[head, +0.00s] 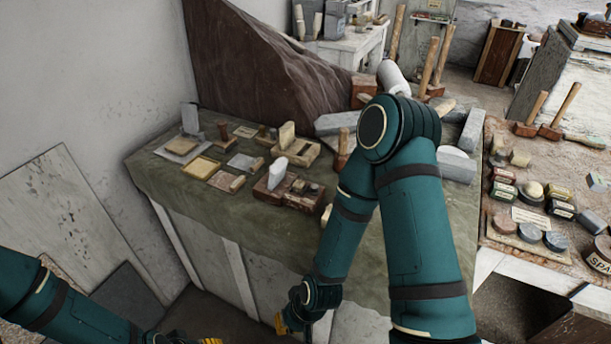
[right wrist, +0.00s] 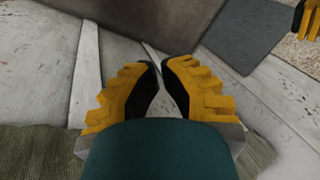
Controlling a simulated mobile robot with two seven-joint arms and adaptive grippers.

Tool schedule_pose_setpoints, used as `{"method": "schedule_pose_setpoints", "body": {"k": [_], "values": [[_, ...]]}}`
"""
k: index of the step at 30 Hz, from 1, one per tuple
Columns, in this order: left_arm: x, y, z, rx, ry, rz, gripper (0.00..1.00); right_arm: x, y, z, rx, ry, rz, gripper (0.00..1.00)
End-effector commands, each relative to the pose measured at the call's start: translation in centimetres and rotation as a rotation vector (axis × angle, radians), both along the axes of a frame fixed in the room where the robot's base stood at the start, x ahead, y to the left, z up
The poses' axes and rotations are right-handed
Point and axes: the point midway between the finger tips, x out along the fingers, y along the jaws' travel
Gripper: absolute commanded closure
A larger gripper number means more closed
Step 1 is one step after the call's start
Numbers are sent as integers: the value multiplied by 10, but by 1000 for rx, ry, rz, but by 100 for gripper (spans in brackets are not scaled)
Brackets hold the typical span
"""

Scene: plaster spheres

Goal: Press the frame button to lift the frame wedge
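Several small devices sit on the green-clothed table in the head view. A pale wooden box (head: 301,153) carries an upright tan wedge-like block (head: 287,135). In front of it a dark red-brown box (head: 265,190) carries an upright whitish piece (head: 278,172), with small raised parts on its right half. A yellow frame-like tray (head: 200,168) lies to the left. I cannot tell which part is the frame button or frame wedge. My right gripper (head: 283,323) hangs below the table's front edge; its fingertips (right wrist: 160,64) nearly meet, empty. My left gripper (head: 208,341) is mostly cut off.
My right arm crosses over the table's right part and hides some of it. Mallets (head: 430,65) and grey blocks (head: 340,123) stand behind and beside it. A side table (head: 503,262) with tins is at the right. A board (head: 60,210) leans on the left wall.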

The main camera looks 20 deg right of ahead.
Motion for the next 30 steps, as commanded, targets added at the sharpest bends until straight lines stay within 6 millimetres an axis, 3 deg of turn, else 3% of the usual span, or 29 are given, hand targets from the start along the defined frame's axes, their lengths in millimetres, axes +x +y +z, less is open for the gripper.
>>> {"method": "schedule_pose_setpoints", "body": {"k": [11, 14, 17, 20, 23, 30], "values": [[-1, 0, 0, 0, 1, 0, 54, 0, 0, 0, 0, 1, -1, 100], [-1, 0, 0, 0, 1, 0, 26, 1, -1, 1, -1, -1, -2, 100], [0, 0, 3, 0, -1, 0, 26, 10, -8, 12, -9, -17, -19, 100], [2, 0, 9, 0, -4, 4, 26, 30, -25, 36, -25, -52, -59, 100], [4, 1, 18, 2, -9, 7, 26, 55, -51, 76, -44, -101, -120, 100], [10, 2, 38, 4, -23, 17, 26, 97, -114, 187, -51, -226, -272, 100]]}}
